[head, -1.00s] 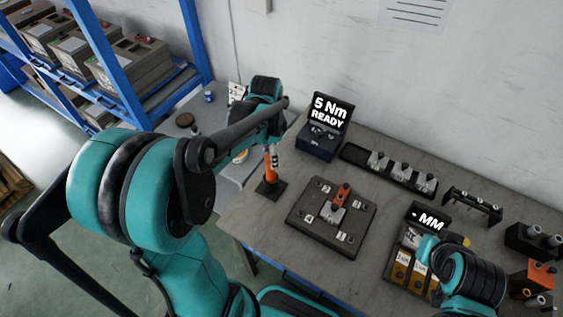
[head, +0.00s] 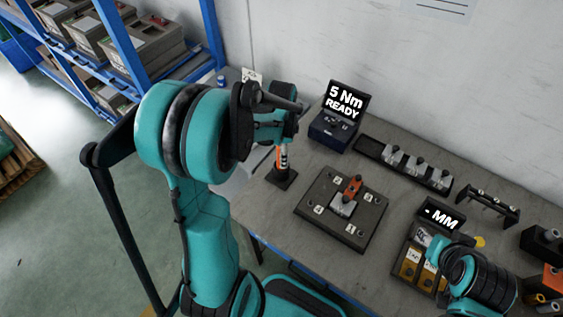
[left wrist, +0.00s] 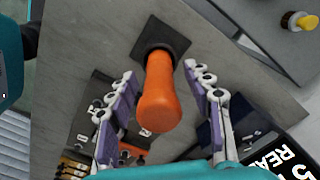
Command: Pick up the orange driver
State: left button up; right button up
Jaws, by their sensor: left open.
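The orange driver (head: 282,159) stands upright in a dark square base (head: 281,178) near the left end of the grey workbench. In the left wrist view the orange driver (left wrist: 160,95) points toward the camera, with the square base (left wrist: 163,38) behind it. My left gripper (left wrist: 160,80) is open, with one purple-and-white finger on each side of the driver and a visible gap to each. In the head view my left wrist is above the driver and hides its top and the fingers. My right arm is at the lower right, and its gripper cannot be made out.
A dark fixture plate (head: 340,215) with a small orange-topped part lies right of the driver. A torque box (head: 338,122) reading "5 Nm READY" stands behind it. A gauge display (head: 441,214) and yellow bins (head: 411,269) are farther right. A blue shelf (head: 215,45) stands at the left.

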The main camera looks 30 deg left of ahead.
pick_arm(q)
jog(key=shift+f, duration=0.3)
jog(key=shift+r, duration=0.1)
grip_shut()
